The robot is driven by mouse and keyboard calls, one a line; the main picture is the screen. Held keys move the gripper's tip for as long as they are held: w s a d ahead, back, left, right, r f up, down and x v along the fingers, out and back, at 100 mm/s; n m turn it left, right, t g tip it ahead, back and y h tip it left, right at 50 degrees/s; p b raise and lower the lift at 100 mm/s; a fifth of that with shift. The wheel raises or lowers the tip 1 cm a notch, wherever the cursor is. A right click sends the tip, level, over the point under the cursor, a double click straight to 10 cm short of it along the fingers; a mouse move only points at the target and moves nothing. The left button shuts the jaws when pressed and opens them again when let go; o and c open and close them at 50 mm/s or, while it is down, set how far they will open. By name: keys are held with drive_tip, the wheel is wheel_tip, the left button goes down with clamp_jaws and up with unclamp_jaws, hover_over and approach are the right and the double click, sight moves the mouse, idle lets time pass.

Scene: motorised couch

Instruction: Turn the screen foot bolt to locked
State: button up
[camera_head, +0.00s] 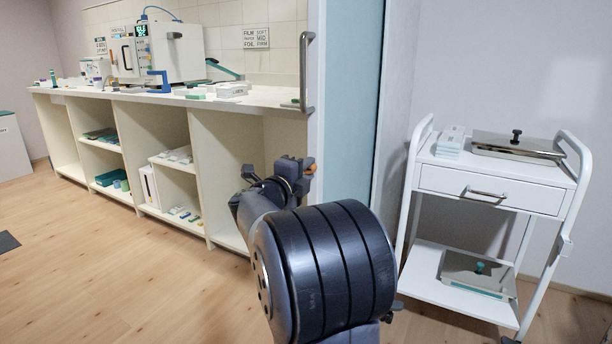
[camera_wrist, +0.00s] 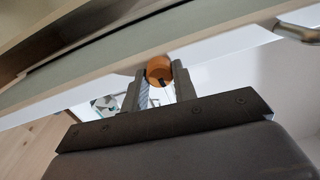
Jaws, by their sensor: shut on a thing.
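The screen foot bolt shows as a round orange knob (camera_wrist: 159,70) in the wrist view, with a dark mark on its face. My gripper (camera_wrist: 157,84) is shut on it, one finger on each side. My arm hides the screen's foot and much of the bolt. I cannot tell the bolt's turn from these views.
A white trolley (camera_head: 490,185) with steel trays stands close on the right. A long counter (camera_head: 120,93) with open shelves and a steriliser (camera_head: 165,52) runs along the left. A vertical metal handle (camera_head: 304,72) is on the screen's edge.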

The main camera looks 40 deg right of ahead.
drive_tip(key=shift+m, duration=0.7)
drive_tip(key=o, duration=1)
drive_tip(key=p+v, duration=0.2)
drive_tip(key=v, duration=0.8)
drive_tip(key=shift+a, duration=0.4)
drive_tip(key=shift+s, duration=0.1)
